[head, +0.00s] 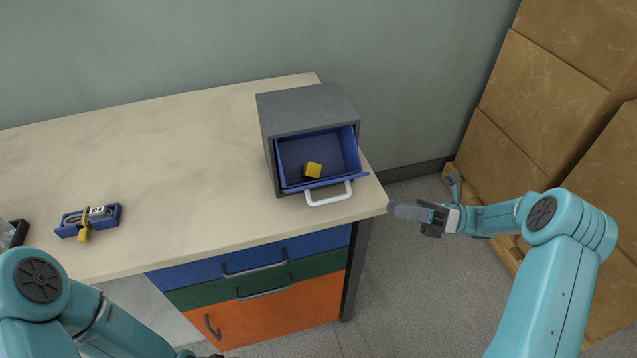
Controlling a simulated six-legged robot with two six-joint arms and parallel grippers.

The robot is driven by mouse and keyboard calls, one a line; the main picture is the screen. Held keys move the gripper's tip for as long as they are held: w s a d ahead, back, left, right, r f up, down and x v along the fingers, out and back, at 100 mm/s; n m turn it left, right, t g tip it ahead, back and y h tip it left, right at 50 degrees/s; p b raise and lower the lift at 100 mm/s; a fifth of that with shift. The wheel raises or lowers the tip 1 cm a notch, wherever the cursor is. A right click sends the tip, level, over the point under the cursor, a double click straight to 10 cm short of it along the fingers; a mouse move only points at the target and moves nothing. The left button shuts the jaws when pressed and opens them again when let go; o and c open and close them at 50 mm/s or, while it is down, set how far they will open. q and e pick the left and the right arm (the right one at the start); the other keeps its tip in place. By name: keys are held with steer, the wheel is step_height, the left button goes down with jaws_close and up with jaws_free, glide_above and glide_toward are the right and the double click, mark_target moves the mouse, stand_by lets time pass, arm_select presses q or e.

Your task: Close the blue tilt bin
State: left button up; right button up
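The blue tilt bin (294,152) sits in a grey housing (310,108) at the right end of the bench. It is tilted open toward me, with a white handle (330,197) on its front. A small yellow block lies inside it (312,170). My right gripper (398,210) is to the right of the bin, beside the bench's front right corner, touching nothing that I can make out. Its fingers overlap in this view, so I cannot tell if they are open.
The bench top (190,150) is mostly clear. Blue, green and orange fronts (285,315) lie below. Stacked cardboard boxes (540,95) stand at the right.

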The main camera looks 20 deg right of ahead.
mark_target(330, 198)
steer(key=p+x, duration=0.2)
steer(key=x, duration=1.4)
steer(key=shift+s, duration=0.15)
jaws_close()
